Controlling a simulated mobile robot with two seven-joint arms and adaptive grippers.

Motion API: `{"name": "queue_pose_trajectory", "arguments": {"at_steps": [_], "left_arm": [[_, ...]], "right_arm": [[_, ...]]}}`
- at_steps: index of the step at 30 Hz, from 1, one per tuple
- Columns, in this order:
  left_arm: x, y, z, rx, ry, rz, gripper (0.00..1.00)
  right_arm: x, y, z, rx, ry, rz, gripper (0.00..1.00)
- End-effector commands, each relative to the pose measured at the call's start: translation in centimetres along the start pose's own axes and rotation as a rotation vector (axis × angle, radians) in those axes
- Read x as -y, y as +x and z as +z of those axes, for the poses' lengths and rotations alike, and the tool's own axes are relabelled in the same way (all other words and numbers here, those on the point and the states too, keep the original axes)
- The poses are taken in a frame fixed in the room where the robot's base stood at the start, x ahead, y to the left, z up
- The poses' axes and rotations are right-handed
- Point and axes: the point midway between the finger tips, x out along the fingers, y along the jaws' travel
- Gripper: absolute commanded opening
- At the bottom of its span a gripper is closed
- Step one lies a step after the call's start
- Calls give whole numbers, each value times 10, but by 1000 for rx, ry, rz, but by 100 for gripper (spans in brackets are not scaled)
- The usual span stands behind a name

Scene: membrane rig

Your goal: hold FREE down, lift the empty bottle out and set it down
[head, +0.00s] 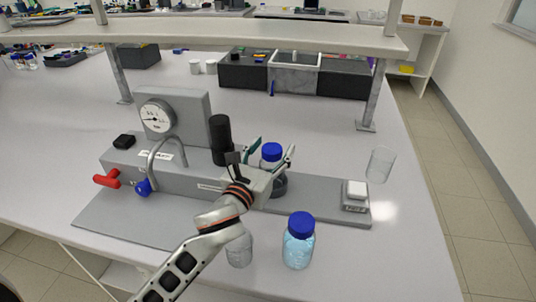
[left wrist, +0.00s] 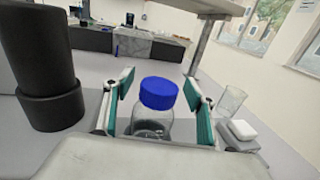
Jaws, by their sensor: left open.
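A bottle with a blue cap (head: 271,152) and a clear, empty-looking body stands in the holder on the grey rig. My left gripper (head: 273,158) is open, with one finger on each side of this bottle. In the left wrist view the blue cap (left wrist: 158,92) sits between the teal finger pads (left wrist: 160,108), with visible gaps on both sides. The bottle's lower part is partly hidden by the gripper. A white press pad (head: 357,188) sits on a small block at the rig's right end; no FREE lettering is readable on it. My right gripper is not in view.
A bottle of light-blue liquid (head: 299,242) and a clear glass vessel (head: 240,250) stand in front of the rig. A black cylinder (head: 220,138) rises left of my gripper. A clear beaker (head: 381,164) stands beyond the pad. The front right bench (head: 385,255) is clear.

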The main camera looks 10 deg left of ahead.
Motion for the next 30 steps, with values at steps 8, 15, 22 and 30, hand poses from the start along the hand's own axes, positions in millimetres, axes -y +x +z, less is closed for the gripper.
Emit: {"name": "queue_pose_trajectory", "arguments": {"at_steps": [8, 15, 22, 30], "left_arm": [[0, 1, 0, 0, -1, 0, 54], [0, 1, 0, 0, -1, 0, 9], [0, 1, 0, 0, -1, 0, 9], [0, 0, 0, -1, -1, 0, 9]], "right_arm": [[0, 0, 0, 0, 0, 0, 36], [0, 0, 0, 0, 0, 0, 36], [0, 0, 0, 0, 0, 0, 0], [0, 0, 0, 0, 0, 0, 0]]}}
